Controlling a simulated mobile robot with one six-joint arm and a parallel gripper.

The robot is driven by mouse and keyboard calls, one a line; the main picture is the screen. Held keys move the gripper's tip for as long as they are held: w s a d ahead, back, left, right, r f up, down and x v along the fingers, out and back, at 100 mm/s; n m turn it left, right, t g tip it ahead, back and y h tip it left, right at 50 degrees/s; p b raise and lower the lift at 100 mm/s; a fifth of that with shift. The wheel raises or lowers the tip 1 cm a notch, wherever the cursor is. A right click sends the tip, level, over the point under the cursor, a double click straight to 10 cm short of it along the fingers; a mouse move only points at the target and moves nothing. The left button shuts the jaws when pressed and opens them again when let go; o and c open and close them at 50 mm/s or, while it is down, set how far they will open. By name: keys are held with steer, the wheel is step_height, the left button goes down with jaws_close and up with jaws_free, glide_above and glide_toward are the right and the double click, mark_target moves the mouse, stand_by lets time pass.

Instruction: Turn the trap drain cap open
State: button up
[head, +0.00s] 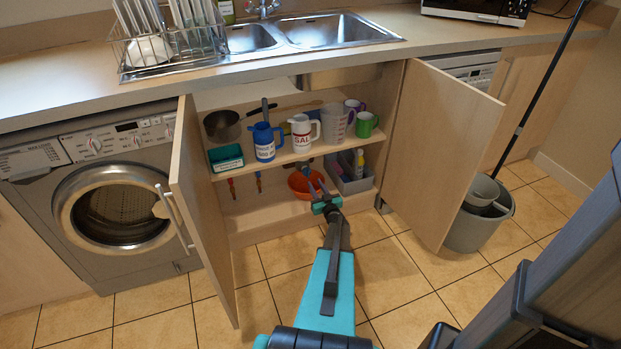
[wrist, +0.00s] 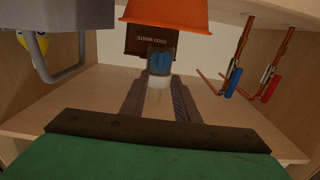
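Inside the open cabinet, my gripper (head: 322,190) reaches in at the lower level, close to an orange bowl-like container (head: 303,186). In the wrist view my gripper (wrist: 159,88) has its two dark fingers apart. A short white cylindrical piece (wrist: 158,83) shows between the fingertips, with a bluish cylindrical part (wrist: 160,60) just beyond it. I cannot tell for sure whether this is the trap drain cap, or whether the fingers touch it. The orange container also shows at the top of the wrist view (wrist: 165,14). The trap cannot be made out in the head view.
Red and blue valves (wrist: 270,86) on copper pipes stand to one side. A brown food-waste box (wrist: 137,43) is behind the bluish part. A grey bin (head: 354,181) is right of my gripper. Jugs (head: 301,133) stand on the shelf above. Cabinet doors (head: 205,200) stand open.

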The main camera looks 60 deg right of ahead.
mark_target(307, 173)
steer(key=x, duration=0.6)
steer(key=shift+w+d, duration=0.25)
steer(key=shift+w, duration=0.05)
jaws_close()
